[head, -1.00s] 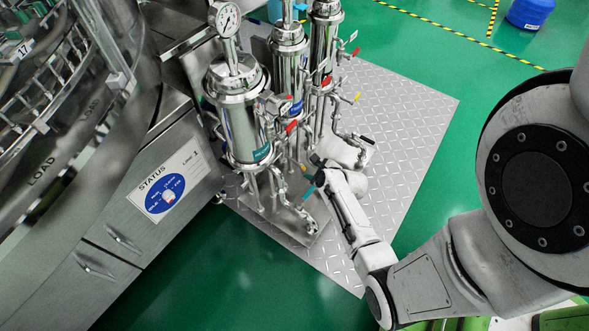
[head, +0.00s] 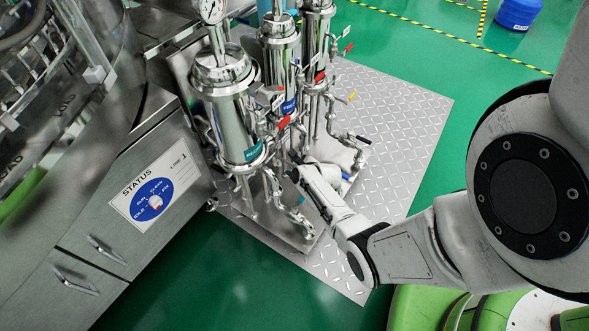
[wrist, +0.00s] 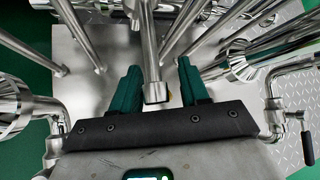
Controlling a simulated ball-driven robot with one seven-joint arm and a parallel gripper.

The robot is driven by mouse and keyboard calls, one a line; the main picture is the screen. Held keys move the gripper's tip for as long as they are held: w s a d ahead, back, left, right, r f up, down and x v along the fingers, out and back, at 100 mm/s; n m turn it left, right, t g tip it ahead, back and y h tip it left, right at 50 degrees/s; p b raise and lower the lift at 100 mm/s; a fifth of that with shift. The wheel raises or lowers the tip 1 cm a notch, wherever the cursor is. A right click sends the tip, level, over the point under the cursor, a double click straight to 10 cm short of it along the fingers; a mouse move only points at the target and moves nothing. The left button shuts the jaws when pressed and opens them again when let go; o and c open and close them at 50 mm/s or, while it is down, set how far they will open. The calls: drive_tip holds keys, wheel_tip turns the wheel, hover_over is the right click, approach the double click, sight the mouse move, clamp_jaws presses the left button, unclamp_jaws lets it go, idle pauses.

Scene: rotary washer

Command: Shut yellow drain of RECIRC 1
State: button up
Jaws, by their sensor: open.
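Several upright steel filter housings stand in a row. The nearest housing (head: 226,112) has a teal label (head: 254,151) whose text I cannot read surely. In the wrist view my gripper (wrist: 158,78) is open, its two dark green fingers apart on either side of a steel pipe end (wrist: 155,92). A small yellow bit (wrist: 172,99) shows beside that pipe end, mostly hidden; I cannot tell if it is the drain handle. A yellow handle (head: 351,97) also shows by the farther housings.
In the wrist view a black-handled valve (wrist: 306,145) is at the right. The tread-plate floor (head: 400,120) is clear to the right. A steel cabinet (head: 120,245) stands left.

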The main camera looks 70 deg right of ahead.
drive_tip(key=shift+c, duration=0.2)
clamp_jaws()
idle(0.4)
